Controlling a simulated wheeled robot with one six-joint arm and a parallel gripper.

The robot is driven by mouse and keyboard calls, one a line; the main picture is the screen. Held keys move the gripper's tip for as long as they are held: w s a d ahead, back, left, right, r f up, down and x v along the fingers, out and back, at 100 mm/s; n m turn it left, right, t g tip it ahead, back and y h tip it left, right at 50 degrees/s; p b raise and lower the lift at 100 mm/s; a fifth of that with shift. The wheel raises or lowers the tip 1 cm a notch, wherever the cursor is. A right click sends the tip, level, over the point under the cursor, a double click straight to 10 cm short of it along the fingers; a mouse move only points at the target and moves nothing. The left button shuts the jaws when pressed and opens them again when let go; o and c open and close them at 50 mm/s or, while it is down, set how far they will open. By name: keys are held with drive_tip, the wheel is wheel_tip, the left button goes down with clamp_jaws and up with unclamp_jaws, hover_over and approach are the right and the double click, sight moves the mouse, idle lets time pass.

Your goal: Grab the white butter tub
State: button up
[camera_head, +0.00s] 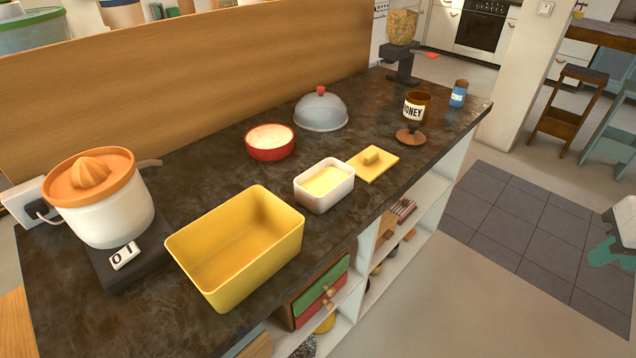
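The white butter tub (312,196) stands upright and open on the dark countertop, right of the yellow bin. Pale yellow butter (326,179) shows inside it. A flat yellow lid with a raised knob (374,163) lies on the counter just right of the tub, close to its rim.
The yellow bin (203,287) stands left of the tub. A red bowl (269,151) and a grey dome (320,112) stand behind it. A wooden panel (210,65) backs the counter.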

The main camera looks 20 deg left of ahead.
drive_tip(key=w+a+f+n+t+y, duration=0.1)
drive_tip(key=w+a+f+n+t, duration=0.2)
drive_tip(key=w+a, duration=0.6)
drive_tip(key=n+g+y, duration=0.2)
drive_tip(key=n+y, duration=0.7)
drive_tip(key=y, duration=0.3)
approach(304, 190)
drive_tip(key=shift+f+x, duration=0.25)
drive_tip(key=shift+x, duration=1)
drive_tip(key=x, duration=0.7)
drive_tip(key=shift+r, duration=0.15)
drive_tip(key=shift+w+a, duration=0.15)
drive_tip(key=shift+a, duration=0.1)
clamp_jaws()
